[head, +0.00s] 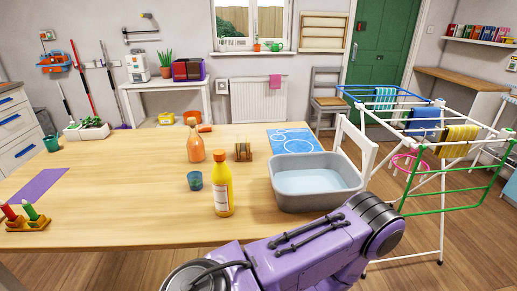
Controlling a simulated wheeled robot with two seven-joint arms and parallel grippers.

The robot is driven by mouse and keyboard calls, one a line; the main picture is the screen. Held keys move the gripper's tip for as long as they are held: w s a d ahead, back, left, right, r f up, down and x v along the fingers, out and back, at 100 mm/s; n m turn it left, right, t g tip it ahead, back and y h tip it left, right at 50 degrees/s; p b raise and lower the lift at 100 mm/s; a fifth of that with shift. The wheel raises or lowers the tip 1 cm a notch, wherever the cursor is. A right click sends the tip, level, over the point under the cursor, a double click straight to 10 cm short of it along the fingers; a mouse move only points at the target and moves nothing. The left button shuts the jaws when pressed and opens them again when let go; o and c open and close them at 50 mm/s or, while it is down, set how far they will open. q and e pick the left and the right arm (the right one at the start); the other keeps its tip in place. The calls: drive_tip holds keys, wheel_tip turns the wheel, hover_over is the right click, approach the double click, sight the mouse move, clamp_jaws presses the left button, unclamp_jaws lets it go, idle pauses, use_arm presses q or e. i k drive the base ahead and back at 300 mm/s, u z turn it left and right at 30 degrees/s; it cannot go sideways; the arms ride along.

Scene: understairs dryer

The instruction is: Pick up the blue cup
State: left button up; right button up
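A small blue cup (194,181) stands upright on the wooden table (110,215), left of a yellow bottle (222,185) with a white label. An orange bottle (195,142) stands just behind the cup. The cup looks empty of any grip and nothing touches it. A purple arm link of mine crosses the bottom of the head view, in front of the table's near edge. Neither of my grippers shows in this view.
A grey basin (312,202) sits at the table's right, by a blue mat (292,141). A drying rack (443,206) stands right. The table's left middle is clear.

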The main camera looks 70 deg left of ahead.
sight(196, 181)
drive_tip(key=z, duration=0.2)
drive_tip(key=k, duration=0.95)
drive_tip(key=u, duration=1.3)
